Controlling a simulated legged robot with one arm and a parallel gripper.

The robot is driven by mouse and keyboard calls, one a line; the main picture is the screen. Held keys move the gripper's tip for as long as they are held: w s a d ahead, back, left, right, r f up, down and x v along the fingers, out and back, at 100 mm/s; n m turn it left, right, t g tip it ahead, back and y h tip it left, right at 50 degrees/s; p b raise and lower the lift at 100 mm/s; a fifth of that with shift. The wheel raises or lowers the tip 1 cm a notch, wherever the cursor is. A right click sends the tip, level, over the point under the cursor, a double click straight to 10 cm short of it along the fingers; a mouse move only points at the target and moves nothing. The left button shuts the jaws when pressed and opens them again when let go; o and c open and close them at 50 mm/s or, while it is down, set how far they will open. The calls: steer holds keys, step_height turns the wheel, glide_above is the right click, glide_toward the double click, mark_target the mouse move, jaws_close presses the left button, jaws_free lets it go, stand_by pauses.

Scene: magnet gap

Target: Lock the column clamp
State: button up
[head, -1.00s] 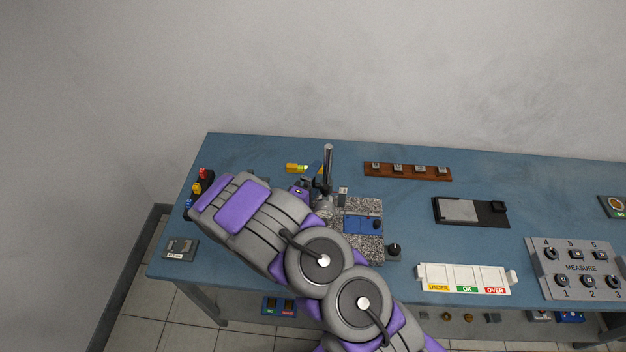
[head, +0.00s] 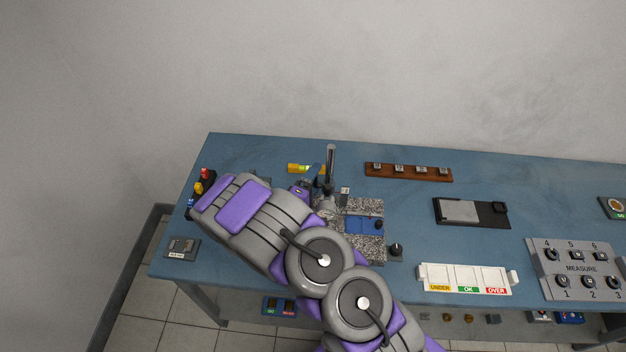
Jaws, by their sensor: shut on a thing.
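The column (head: 331,160) stands upright at the back of the speckled granite base (head: 366,208) on the blue bench. My arm reaches over the bench from the lower right, and my gripper (head: 316,184) is at the column's left side, low down. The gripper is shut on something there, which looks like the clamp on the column. The clamp and the fingertips are mostly hidden by my arm and too small to make out. A blue plate (head: 360,225) lies on the granite base.
A brown block rack (head: 408,171) stands at the back. Coloured items (head: 203,177) stand at the left edge.

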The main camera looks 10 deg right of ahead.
steer(key=shift+s+d+f+m+t+h, duration=0.1)
steer(key=shift+s+f+m+t+h, duration=0.15)
steer(key=shift+h, duration=0.25)
steer(key=shift+s+d+f+m+t+h, duration=0.1)
steer(key=shift+s+m+t+h, duration=0.1)
steer(key=shift+m+t+h, duration=0.25)
steer(key=shift+r+h, duration=0.15)
steer(key=shift+h, duration=0.1)
steer(key=shift+c, duration=0.4)
steer(key=o, duration=0.7)
steer(key=shift+c, duration=0.2)
steer(key=o, duration=0.4)
steer(key=shift+w+d, duration=0.1)
steer(key=shift+d, duration=0.05)
steer(key=shift+a+r, duration=0.1)
steer(key=shift+a, duration=0.15)
steer(key=p+v, duration=0.1)
steer(key=v, duration=1.6)
steer(key=shift+f, duration=0.25)
